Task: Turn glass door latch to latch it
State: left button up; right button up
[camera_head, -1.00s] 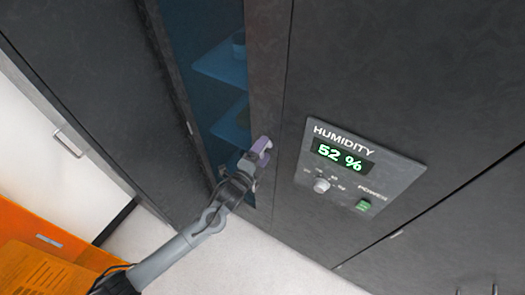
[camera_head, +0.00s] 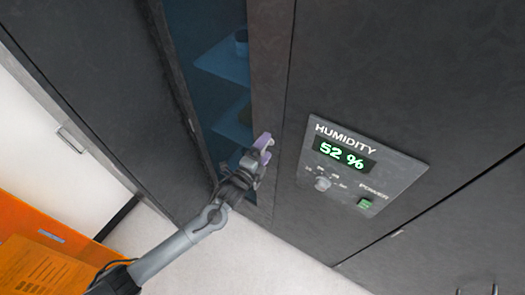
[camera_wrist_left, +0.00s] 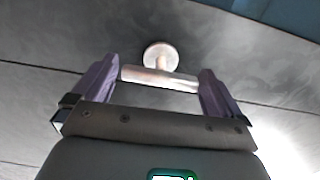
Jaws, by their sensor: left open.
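The glass door (camera_head: 222,95) is a narrow blue-tinted pane in a dark frame, in the upper middle of the head view. In the left wrist view the latch (camera_wrist_left: 160,78) shows as a pale metal bar in front of a round base (camera_wrist_left: 160,54) on a dark surface. The bar lies crosswise between the purple fingers of my left gripper (camera_wrist_left: 160,68). The fingers are open, one beside each end of the bar; I cannot tell whether they touch it. In the head view my left gripper (camera_head: 264,144) is at the door's right frame and hides the latch.
A humidity panel (camera_head: 405,170) reading 52 % is to the right of the gripper, with a knob (camera_head: 322,184) and a green power switch (camera_head: 365,203). Shelves (camera_head: 222,62) show behind the glass. An orange box (camera_head: 45,262) stands at lower left. Pale floor (camera_head: 250,262) lies below.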

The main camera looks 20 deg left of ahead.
pick_arm(q)
jog(key=s+a+b, duration=0.1)
jog(key=s+a, duration=0.1)
jog(key=s, duration=0.8)
jog(key=shift+s+b, duration=0.3)
jog(key=s+a+r+n+g+y+p, duration=0.1)
jog(key=s+n+g+p, duration=0.4)
jog(key=s, duration=0.7)
jog(key=s+a+r+n+g+y+p, duration=0.1)
jog(key=s+r+n+g+y+p, duration=0.1)
jog(key=s+n+g+p, duration=0.3)
jog(key=s+n+g, duration=0.4)
jog(key=s+n, duration=0.3)
jog(key=shift+s+r+n, duration=0.3)
jog(key=shift+r+n, duration=0.05)
jog(key=shift+n, duration=0.05)
